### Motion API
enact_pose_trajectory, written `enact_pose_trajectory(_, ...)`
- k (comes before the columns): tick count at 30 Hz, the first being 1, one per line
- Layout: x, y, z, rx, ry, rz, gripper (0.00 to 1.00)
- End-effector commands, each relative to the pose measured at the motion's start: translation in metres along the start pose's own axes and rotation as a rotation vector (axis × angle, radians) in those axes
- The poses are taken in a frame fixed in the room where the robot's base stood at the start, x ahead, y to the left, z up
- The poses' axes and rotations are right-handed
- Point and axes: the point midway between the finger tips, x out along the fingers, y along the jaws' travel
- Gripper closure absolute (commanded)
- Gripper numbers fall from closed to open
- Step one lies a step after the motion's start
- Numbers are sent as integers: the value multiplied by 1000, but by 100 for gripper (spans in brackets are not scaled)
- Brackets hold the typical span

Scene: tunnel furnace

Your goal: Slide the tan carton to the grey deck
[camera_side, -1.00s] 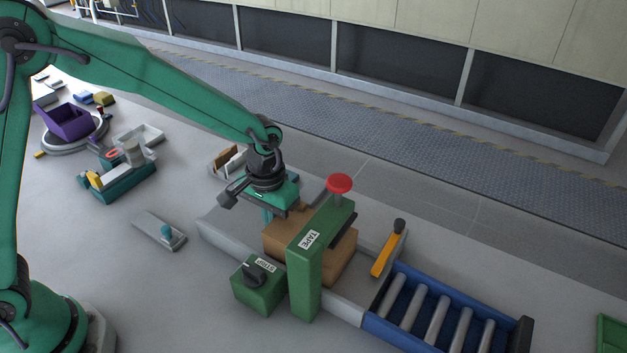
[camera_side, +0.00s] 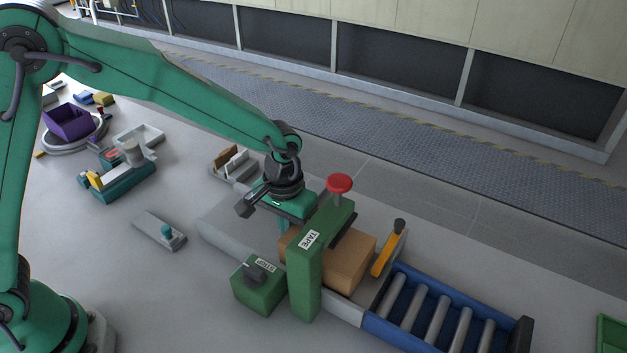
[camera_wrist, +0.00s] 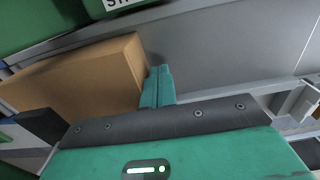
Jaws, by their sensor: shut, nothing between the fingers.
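The tan carton (camera_side: 349,264) lies on the grey deck (camera_side: 228,222), partly under the green TAPE arch (camera_side: 306,270), which hides its middle. Its right part shows beyond the arch, close to the orange-handled lever. My gripper (camera_side: 284,226) is shut and empty at the carton's left end, low over the deck. In the wrist view, the shut teal fingers (camera_wrist: 158,86) stand against or just beside the end of the carton (camera_wrist: 85,80); I cannot tell if they touch. Bare deck (camera_wrist: 220,45) shows on the other side of the fingers.
A red knob (camera_side: 339,184) tops the arch. The orange lever (camera_side: 388,250) stands before the blue roller conveyor (camera_side: 440,312). A teal fixture (camera_side: 122,180) and a purple bin (camera_side: 68,121) stand left.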

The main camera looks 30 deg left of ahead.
Motion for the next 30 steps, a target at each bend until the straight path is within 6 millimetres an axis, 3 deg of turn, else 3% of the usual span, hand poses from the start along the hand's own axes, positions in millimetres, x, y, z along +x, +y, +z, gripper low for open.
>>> enact_pose_trajectory(19, 0, 7, 0, 1, 0, 0, 100)
enact_pose_trajectory(30, 0, -1, 0, -1, 0, 0, 100)
